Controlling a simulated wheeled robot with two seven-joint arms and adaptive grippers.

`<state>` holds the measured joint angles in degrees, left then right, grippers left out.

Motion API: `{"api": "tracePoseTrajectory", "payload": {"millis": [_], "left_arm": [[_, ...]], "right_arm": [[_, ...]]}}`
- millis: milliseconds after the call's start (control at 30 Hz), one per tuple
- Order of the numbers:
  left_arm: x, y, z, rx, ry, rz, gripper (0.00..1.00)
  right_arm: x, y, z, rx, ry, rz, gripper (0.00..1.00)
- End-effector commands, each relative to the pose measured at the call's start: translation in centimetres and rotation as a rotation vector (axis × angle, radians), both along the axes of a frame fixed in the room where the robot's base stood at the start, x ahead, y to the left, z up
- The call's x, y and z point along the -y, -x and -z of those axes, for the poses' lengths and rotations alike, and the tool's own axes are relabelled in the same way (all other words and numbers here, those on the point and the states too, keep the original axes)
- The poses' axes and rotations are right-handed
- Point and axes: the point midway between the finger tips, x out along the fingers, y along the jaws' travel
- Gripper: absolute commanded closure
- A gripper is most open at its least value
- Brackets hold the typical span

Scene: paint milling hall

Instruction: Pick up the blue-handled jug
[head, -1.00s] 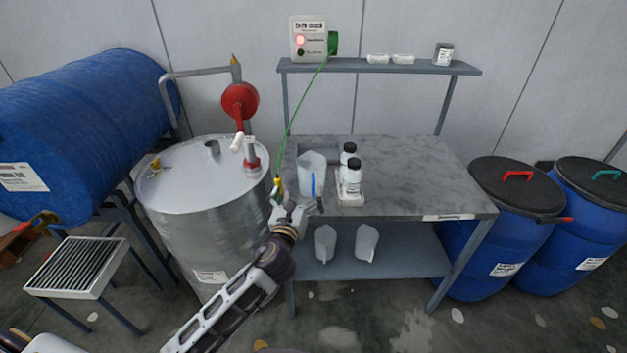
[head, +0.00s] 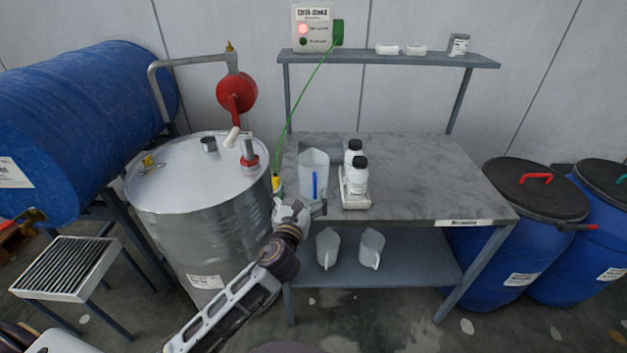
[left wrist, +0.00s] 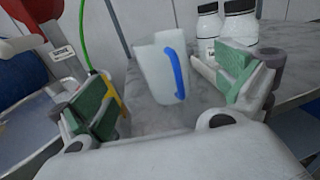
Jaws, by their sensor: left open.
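The blue-handled jug (head: 314,175) is a translucent white jug standing upright at the left end of the grey bench top (head: 400,180). Its blue handle faces me. In the left wrist view the jug (left wrist: 158,72) shows between the fingers, beyond their tips. My left gripper (head: 303,208) is at the bench's front left edge, just in front of the jug. In the left wrist view the gripper (left wrist: 165,95) is open, with green finger pads on both sides and nothing between them that it touches. My right gripper is not in view.
Two white bottles with black caps (head: 355,172) stand on a small tray right of the jug. A steel drum (head: 195,225) with a red pump (head: 237,92) stands left. A green cable (head: 290,125) hangs behind. Two jugs (head: 350,248) sit on the lower shelf.

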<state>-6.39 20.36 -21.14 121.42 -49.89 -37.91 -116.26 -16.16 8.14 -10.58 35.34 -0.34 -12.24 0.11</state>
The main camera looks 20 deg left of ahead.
Motion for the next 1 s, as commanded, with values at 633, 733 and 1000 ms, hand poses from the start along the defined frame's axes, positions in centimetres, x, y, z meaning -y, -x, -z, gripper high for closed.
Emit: {"api": "tracePoseTrajectory", "payload": {"millis": [633,733,1000], "left_arm": [[-0.5,-4.8,-0.1,0.001,0.001,-0.001,0.0],[-0.5,-5.7,-0.1,0.001,0.001,-0.001,0.0],[-0.7,-8.0,0.0,0.001,0.001,0.0,0.0]], "right_arm": [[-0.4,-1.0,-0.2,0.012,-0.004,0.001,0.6],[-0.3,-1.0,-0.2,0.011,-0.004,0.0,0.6],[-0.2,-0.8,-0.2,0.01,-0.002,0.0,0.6]]}}
